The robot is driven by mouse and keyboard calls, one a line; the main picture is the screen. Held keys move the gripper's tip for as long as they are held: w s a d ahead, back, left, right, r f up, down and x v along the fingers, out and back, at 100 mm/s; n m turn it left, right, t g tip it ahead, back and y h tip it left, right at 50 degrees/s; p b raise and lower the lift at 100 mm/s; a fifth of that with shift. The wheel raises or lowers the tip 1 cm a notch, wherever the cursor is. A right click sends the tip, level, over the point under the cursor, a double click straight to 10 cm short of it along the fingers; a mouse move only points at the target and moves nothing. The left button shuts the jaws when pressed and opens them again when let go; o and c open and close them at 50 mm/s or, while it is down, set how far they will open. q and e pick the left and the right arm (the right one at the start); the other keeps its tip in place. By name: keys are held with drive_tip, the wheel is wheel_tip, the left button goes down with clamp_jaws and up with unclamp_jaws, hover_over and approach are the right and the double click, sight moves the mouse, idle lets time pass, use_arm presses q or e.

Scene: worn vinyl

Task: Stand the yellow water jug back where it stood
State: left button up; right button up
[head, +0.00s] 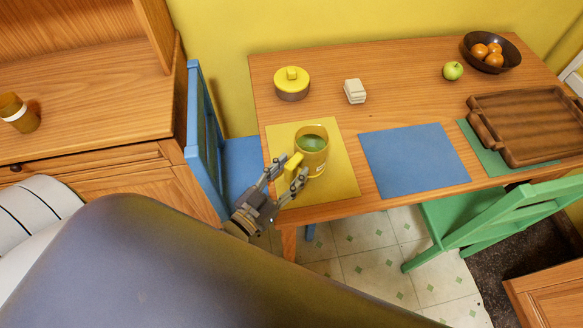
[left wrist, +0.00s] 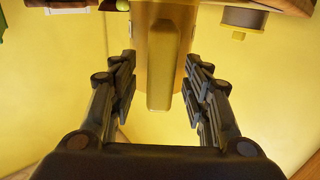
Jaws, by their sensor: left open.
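The yellow water jug (head: 313,146) stands upright on the yellow placemat (head: 335,185) near the left end of the table, with greenish contents inside. Its handle points toward my left gripper (head: 285,180). The gripper is open, with its fingers on either side of the handle. In the left wrist view the jug's handle (left wrist: 165,65) stands between the two open fingers (left wrist: 160,90), with a gap on each side. The jug's body behind the handle is partly cut off by the top of that view. My right gripper is not in view.
A yellow-lidded pot (head: 292,85), a white block-like item (head: 355,91), a green apple (head: 453,71) and a fruit bowl (head: 470,48) stand further back. A blue placemat (head: 414,160) lies bare to the right. A wooden tray (head: 530,125) fills the right. A blue chair (head: 203,130) stands left.

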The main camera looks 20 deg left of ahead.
use_arm(q)
drive_tip(key=shift+p+v, duration=0.6)
drive_tip(key=shift+v, duration=2.7)
drive_tip(key=shift+s+a, duration=0.1)
drive_tip(key=shift+s, duration=0.05)
drive_tip(key=v, duration=1.1)
drive_tip(key=shift+s, duration=0.35)
drive_tip(key=shift+a+f, duration=0.1)
